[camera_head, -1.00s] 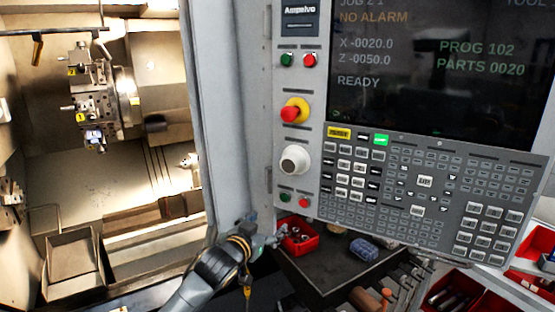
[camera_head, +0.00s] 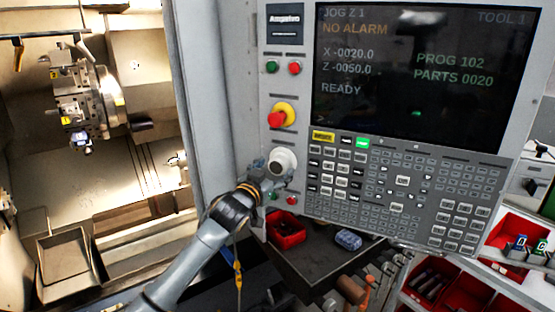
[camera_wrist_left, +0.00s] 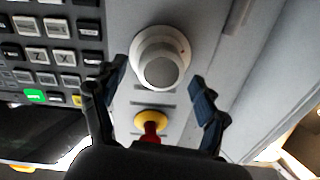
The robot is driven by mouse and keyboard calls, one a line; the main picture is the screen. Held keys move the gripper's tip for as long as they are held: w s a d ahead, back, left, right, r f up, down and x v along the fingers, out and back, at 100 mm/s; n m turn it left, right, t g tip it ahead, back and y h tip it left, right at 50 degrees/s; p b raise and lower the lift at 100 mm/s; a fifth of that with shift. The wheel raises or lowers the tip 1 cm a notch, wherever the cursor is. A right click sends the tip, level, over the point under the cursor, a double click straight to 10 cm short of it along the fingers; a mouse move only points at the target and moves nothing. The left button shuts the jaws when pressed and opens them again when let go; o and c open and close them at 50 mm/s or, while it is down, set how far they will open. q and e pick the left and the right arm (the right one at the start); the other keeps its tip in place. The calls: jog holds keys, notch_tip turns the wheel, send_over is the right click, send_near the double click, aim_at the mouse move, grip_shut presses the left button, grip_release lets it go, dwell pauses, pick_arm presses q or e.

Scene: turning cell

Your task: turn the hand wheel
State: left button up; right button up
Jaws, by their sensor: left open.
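The hand wheel (camera_head: 283,158) is a round, pale knob on the left side of the grey control panel, below the red and yellow emergency stop (camera_head: 281,114). My left gripper (camera_head: 273,170) is open in front of it and overlaps its lower left part in the head view. In the left wrist view the hand wheel (camera_wrist_left: 162,62) shows ahead, between and slightly beyond the two spread fingers of my left gripper (camera_wrist_left: 157,78). I see no finger clearly touching it. My right gripper is not in view.
The emergency stop is close by. Small green and red buttons (camera_head: 291,200) are just below the hand wheel, and the keypad (camera_head: 400,190) is to its right. A red bin (camera_head: 287,232) stands on a dark shelf below. The lathe's open interior is at left.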

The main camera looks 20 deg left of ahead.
pick_arm(q)
jog(key=shift+w+d+p, duration=0.2)
jog(key=shift+w+p, duration=0.1)
jog(key=shift+w, duration=1)
jog(key=c, duration=0.9)
jog(key=shift+m, duration=0.3)
